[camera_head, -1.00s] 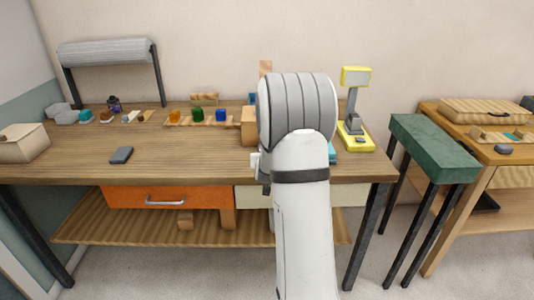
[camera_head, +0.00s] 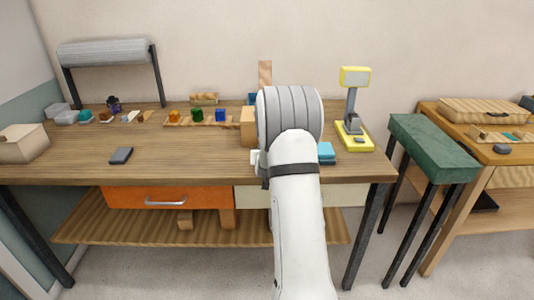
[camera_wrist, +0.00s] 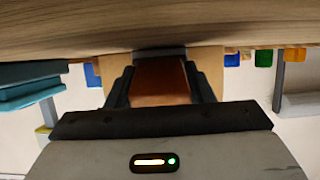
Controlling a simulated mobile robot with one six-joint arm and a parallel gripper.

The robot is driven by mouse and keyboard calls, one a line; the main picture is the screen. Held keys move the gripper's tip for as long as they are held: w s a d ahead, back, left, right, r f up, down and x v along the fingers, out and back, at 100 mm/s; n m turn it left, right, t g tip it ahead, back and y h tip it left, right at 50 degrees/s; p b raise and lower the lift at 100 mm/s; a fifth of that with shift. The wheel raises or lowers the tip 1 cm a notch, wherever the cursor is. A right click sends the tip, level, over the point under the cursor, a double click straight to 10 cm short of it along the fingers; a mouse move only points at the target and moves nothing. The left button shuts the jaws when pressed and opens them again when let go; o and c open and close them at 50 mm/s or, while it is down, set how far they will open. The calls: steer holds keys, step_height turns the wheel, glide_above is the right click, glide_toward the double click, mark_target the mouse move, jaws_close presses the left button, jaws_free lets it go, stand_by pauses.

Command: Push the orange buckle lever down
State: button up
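My gripper (camera_wrist: 160,75) shows in the wrist view, where the bench top lies along the upper edge. Its dark finger parts stand on both sides of an orange-brown surface (camera_wrist: 160,82), which looks like the buckle lever. A grey bar (camera_wrist: 160,53) crosses the far end of this surface. I cannot tell whether the fingers touch the lever or whether their tips meet. A wooden block (camera_wrist: 206,65) stands behind; it also shows in the head view (camera_head: 248,126). In the head view my arm hides the lever and the gripper.
A teal stack (camera_head: 326,152) lies right of my arm, near a yellow stand (camera_head: 354,138). Orange (camera_head: 174,116), green (camera_head: 197,115) and blue (camera_head: 220,115) blocks stand to the left. A dark grey block (camera_head: 121,155) lies on the open left part of the bench (camera_head: 190,160).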

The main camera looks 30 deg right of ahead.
steer(key=c, duration=0.6)
steer(key=shift+o, duration=0.2)
steer(key=shift+f+b, duration=0.4)
steer(key=shift+b, duration=0.8)
steer(key=t+b, duration=0.1)
steer(key=b, duration=0.1)
steer(key=shift+s+f+h+b, duration=0.1)
steer(key=shift+f+h+b, duration=0.05)
steer(key=shift+h+b, duration=0.2)
steer(key=shift+b, duration=1.15)
steer(key=shift+t+h+b, duration=0.25)
steer(key=shift+t+b, duration=0.15)
steer(key=shift+b, duration=0.4)
steer(key=shift+r, duration=0.2)
steer(key=o, duration=1)
